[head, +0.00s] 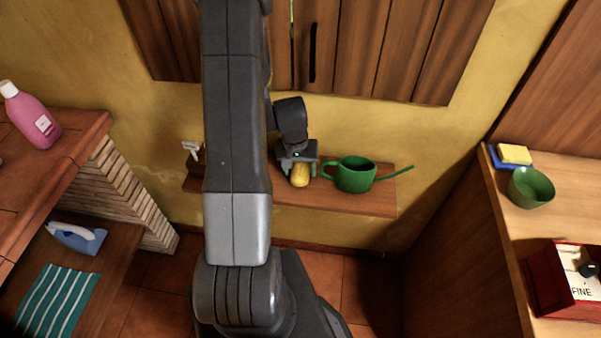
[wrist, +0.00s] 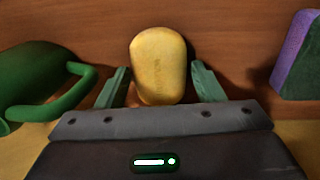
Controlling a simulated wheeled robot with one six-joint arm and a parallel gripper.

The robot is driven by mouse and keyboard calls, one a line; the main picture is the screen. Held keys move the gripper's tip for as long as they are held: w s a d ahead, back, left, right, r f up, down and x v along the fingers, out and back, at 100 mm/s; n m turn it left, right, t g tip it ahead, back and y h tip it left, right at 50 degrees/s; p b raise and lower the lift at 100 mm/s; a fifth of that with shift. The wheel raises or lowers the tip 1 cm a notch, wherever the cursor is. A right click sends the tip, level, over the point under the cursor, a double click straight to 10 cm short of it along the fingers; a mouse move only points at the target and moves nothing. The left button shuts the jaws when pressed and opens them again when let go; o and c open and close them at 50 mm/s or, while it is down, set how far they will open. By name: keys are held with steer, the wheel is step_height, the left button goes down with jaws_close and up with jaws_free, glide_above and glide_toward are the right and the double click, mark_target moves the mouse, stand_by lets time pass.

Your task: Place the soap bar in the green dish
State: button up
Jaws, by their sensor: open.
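The yellow soap bar (head: 300,176) lies on the wooden wall shelf (head: 357,201). My gripper (head: 298,166) is above it, open. In the wrist view the soap bar (wrist: 158,60) is between the two green fingers of my gripper (wrist: 161,77), with a finger on each side; whether they touch it I cannot tell. The green dish (head: 531,189) looks like a round bowl and stands on the right counter. What is inside it is hard to make out.
A green watering can (head: 355,176) stands close to the right of the soap on the shelf. A purple and green block (wrist: 297,55) is on the other side. A yellow sponge (head: 515,154) and a red box (head: 567,280) are near the dish.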

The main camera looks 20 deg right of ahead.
steer(key=c, duration=0.9)
steer(key=shift+r, duration=0.1)
